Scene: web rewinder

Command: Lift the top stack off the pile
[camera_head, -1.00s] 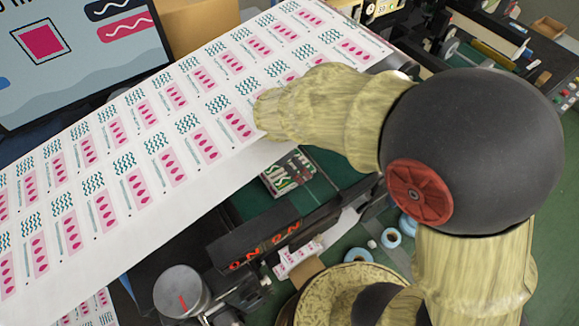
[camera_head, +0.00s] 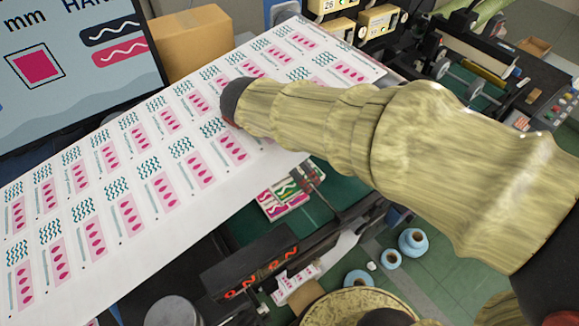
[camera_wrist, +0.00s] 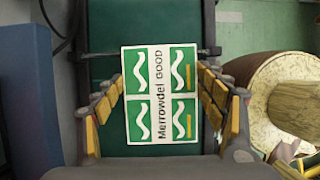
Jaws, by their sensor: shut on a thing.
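A flat stack with a white, green and orange printed top (camera_wrist: 160,92), lettered "Merrowdel GOOD", lies between the fingers of my gripper (camera_wrist: 161,98) in the wrist view. The yellow-padded fingers are shut on its left and right sides. What lies directly beneath this stack is hidden by it. In the head view, part of a small pile of pink, green and white printed pieces (camera_head: 284,204) shows below the printed web. My arm crosses that view, and I cannot make out my gripper there.
The wide printed web (camera_head: 120,215) slopes across the head view, above and left of the pile. A dark bar with red lettering (camera_head: 255,270) runs in front. A large roll (camera_wrist: 285,100) is right of my gripper in the wrist view.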

